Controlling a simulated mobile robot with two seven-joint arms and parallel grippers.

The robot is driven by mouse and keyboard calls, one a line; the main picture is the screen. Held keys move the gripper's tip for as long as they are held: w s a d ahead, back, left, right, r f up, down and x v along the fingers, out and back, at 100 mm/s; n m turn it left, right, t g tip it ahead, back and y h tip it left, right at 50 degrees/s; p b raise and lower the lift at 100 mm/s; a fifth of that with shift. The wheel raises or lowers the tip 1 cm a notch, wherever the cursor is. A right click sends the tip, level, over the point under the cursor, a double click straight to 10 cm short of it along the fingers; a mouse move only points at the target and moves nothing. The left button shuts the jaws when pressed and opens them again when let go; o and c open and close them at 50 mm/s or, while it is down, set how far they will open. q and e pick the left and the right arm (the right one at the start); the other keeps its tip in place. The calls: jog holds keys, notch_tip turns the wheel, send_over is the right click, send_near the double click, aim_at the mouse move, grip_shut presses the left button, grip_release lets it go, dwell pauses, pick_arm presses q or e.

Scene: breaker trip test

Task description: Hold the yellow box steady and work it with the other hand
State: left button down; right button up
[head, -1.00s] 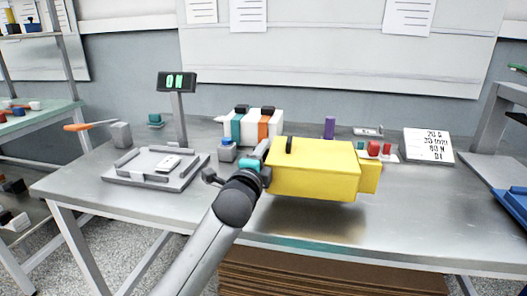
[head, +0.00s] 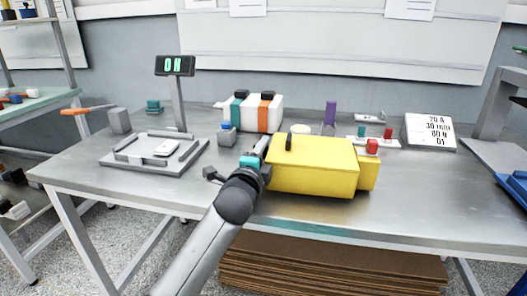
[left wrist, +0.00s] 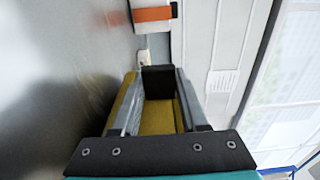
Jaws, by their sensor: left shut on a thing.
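The yellow box (head: 312,176) is at the front middle of the bench in the head view, with a dark upright piece on its top near the left end and a smaller yellow block at its right end. My left gripper (head: 262,152) is shut on the box's left end. In the left wrist view, yellow surfaces of the box (left wrist: 160,115) show between and beside the fingers of the left gripper (left wrist: 155,95). I cannot tell whether the box's underside touches the bench. My right gripper is not in view.
The metal bench (head: 420,205) has free room at its front right. A grey tray (head: 125,157) and a display (head: 175,66) are left.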

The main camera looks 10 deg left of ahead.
pick_arm(q)
jog(key=shift+f, duration=0.5)
dwell(0.8)
